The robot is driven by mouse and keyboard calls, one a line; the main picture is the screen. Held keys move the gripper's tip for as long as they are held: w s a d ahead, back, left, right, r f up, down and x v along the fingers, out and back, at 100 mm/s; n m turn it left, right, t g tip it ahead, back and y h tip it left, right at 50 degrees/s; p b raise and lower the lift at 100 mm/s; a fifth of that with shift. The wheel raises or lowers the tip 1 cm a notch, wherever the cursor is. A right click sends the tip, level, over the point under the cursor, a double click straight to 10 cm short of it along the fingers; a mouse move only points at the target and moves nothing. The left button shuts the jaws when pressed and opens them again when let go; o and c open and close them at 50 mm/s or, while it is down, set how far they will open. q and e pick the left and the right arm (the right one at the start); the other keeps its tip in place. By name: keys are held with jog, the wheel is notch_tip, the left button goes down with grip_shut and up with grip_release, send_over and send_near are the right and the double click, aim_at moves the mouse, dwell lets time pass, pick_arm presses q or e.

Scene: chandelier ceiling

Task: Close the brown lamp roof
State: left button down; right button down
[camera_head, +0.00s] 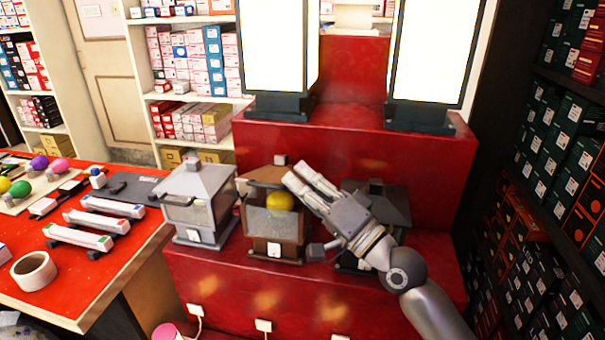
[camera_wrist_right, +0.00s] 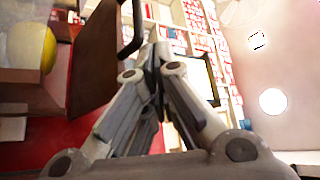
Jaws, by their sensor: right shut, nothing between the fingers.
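The brown lamp (camera_head: 273,246) stands in the middle of three lamps on the red step, with a yellow ball (camera_head: 280,201) inside. Its brown roof (camera_head: 262,174) is raised at the back, leaving the ball exposed. In the right wrist view, the roof (camera_wrist_right: 95,60) stands as a brown slab apart from the yellow ball (camera_wrist_right: 36,46). My right gripper (camera_head: 294,172) is shut and empty, its fingertips close to the roof's right side. It also shows in the wrist view (camera_wrist_right: 153,58), beside the slab; I cannot tell whether they touch. My left gripper is out of view.
A white-grey lamp (camera_head: 194,210) stands to the left and a dark lamp (camera_head: 392,207) to the right, partly behind my right arm. A red table (camera_head: 104,258) with small items is at the left. Tall lit panels (camera_head: 277,50) stand behind on a higher step.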

jog(key=shift+s+f, duration=0.1)
jog(key=shift+f, duration=0.1)
dwell(0.4)
jog(key=v, duration=1.2)
